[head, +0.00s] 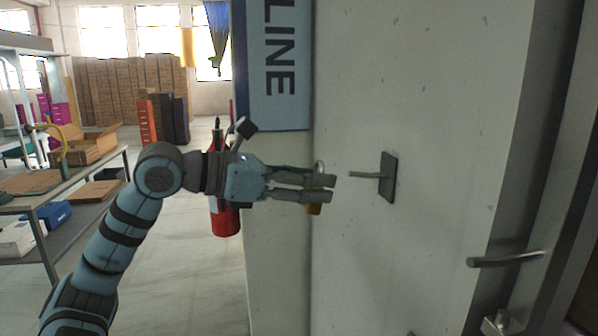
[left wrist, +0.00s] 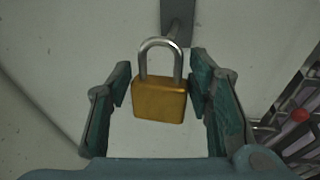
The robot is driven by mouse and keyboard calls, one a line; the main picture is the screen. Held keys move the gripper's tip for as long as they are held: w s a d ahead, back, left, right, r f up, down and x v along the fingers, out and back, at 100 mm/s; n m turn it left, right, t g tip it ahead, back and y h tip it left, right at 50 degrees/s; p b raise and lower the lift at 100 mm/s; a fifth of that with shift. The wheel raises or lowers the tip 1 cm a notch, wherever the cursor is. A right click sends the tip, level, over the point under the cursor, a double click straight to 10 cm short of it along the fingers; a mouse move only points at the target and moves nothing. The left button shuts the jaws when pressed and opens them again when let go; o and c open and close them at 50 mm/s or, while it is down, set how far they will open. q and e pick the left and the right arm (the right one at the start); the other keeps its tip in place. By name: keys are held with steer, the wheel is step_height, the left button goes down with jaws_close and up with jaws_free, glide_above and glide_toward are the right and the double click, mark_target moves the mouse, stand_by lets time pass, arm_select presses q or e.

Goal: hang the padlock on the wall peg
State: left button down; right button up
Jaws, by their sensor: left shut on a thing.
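The padlock has a brass body (head: 314,209) and a steel shackle. In the head view its body shows below my left gripper's fingers and its shackle rises above them. My left gripper (head: 326,189) is shut on the padlock. In the left wrist view the padlock (left wrist: 160,100) stands upright between the fingers (left wrist: 159,82), shackle toward the peg. The wall peg (head: 364,174) sticks out leftward from a dark plate (head: 389,178), a short gap right of the fingertips. In the left wrist view the peg's plate (left wrist: 179,14) shows behind the shackle. My right gripper is out of view.
The pale wall (head: 440,110) around the peg is bare. A door handle (head: 505,259) juts out at the lower right. A red fire extinguisher (head: 224,215) stands behind my left wrist. A workbench with boxes (head: 85,148) is at the far left.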

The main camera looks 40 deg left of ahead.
arm_select(q)
steer(key=w+d+p, duration=0.5)
steer(key=w+p, duration=0.1)
steer(key=p, duration=0.1)
steer(key=shift+d+p, duration=0.3)
steer(key=shift+p, duration=0.1)
steer(key=shift+w+d+f, duration=0.45)
steer(key=shift+w+f, duration=0.15)
steer(key=shift+f, duration=0.15)
